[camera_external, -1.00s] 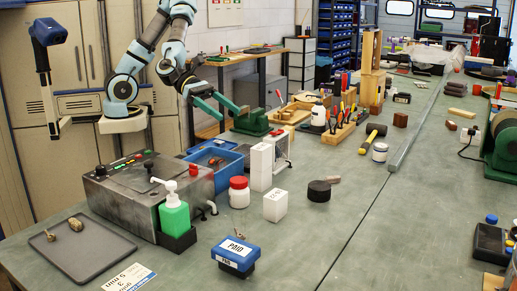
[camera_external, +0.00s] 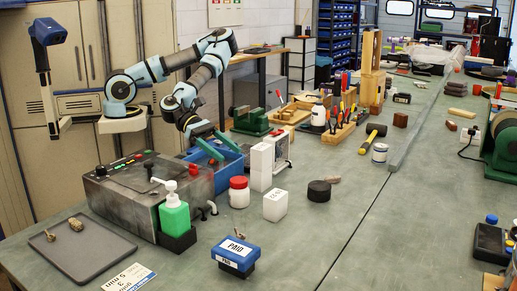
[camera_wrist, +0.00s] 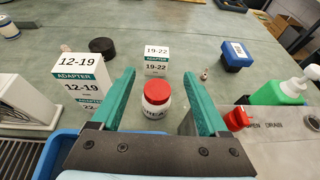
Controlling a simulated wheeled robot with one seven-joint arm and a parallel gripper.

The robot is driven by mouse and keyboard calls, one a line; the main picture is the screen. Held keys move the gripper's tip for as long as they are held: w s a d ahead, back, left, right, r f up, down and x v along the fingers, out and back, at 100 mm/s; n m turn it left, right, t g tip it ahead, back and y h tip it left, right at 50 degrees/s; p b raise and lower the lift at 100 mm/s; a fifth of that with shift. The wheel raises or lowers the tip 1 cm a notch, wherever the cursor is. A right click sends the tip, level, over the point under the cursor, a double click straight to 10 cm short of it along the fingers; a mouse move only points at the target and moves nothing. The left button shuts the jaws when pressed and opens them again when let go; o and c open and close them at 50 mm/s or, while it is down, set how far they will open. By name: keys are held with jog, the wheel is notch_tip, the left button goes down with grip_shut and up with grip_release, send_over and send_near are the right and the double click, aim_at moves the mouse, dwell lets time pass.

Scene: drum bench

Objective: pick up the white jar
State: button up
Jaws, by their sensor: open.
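A white jar with a red lid (camera_external: 239,193) stands upright on the bench, right of the grey control box. In the wrist view the same red-lidded jar (camera_wrist: 157,112) shows between my green fingers, with dark lettering on its front. My gripper (camera_external: 231,155) is open and empty above the blue bin, behind the jar and apart from it. Its fingertips (camera_wrist: 160,74) spread either side of the jar in the wrist view. Another small white jar with a dark lid (camera_external: 380,153) stands farther back on the right.
White adapter boxes (camera_external: 261,167) and a smaller white box (camera_external: 275,205) stand right of the red-lidded jar. A green pump bottle (camera_external: 174,215) and the control box (camera_external: 130,200) are to its left. A blue bin (camera_external: 228,163) lies behind.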

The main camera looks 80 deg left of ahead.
aim_at(234, 178)
notch_tip(234, 178, down, 6)
jog(key=shift+f+p, duration=0.1)
jog(key=shift+p, duration=0.2)
jog(key=shift+p+x, duration=0.8)
jog(key=shift+x, duration=1.75)
jog(key=shift+f, duration=0.1)
grip_shut()
